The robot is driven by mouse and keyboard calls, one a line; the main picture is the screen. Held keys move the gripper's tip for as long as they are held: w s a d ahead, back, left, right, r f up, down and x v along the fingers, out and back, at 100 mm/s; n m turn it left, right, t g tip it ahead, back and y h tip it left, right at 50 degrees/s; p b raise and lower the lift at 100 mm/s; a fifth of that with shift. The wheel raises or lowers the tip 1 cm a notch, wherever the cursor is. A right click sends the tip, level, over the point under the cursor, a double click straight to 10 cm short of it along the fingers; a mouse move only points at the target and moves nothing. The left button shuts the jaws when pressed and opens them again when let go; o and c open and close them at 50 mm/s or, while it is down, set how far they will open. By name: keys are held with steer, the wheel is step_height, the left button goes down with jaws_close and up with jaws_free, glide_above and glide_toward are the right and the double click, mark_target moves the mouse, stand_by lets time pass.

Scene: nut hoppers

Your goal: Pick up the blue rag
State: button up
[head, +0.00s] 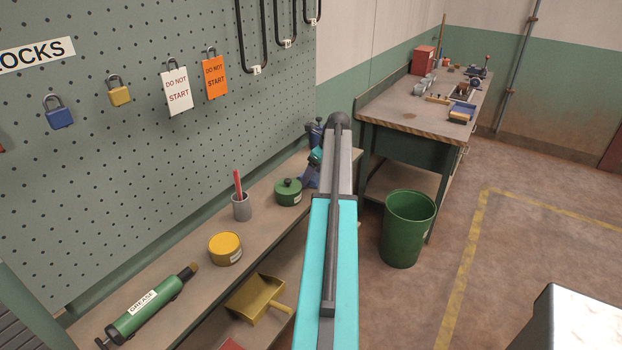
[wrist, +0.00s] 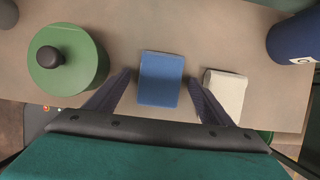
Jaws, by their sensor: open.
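The blue rag (wrist: 160,88) is a flat, folded rectangle lying on the shelf top, in the middle of the wrist view. My gripper (wrist: 160,77) is open and empty, with one finger on the left side of the rag and one on its right. Small gaps show between the fingers and the rag. The height of the fingertips above the shelf is hard to tell. In the head view my arm hides most of the gripper, and I cannot make out the rag there.
A green lidded pot (wrist: 88,78) stands left of the rag. A whitish folded item (wrist: 225,93) lies close to its right. A dark blue container (wrist: 296,40) stands farther right. The shelf (head: 215,288) also holds a yellow tin (head: 225,249). A green bin (head: 407,232) stands beyond.

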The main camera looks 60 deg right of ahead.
mark_target(316, 176)
stand_by(0.4)
steer(key=c, duration=1.1)
steer(key=shift+r, duration=0.2)
steer(key=shift+r+b, duration=0.6)
steer(key=shift+r, duration=0.25)
steer(key=shift+s+d+r+b, duration=0.25)
steer(key=shift+s+r+b, duration=0.2)
steer(key=shift+s+r, duration=0.15)
steer(key=s+d+b, duration=0.1)
steer(key=s, duration=0.3)
steer(key=s+d+r+b, duration=0.1)
steer(key=s+d, duration=0.1)
steer(key=s, duration=0.3)
steer(key=s+d+b, duration=0.1)
steer(key=s+d, duration=0.1)
steer(key=s, duration=0.3)
steer(key=shift+r, duration=0.4)
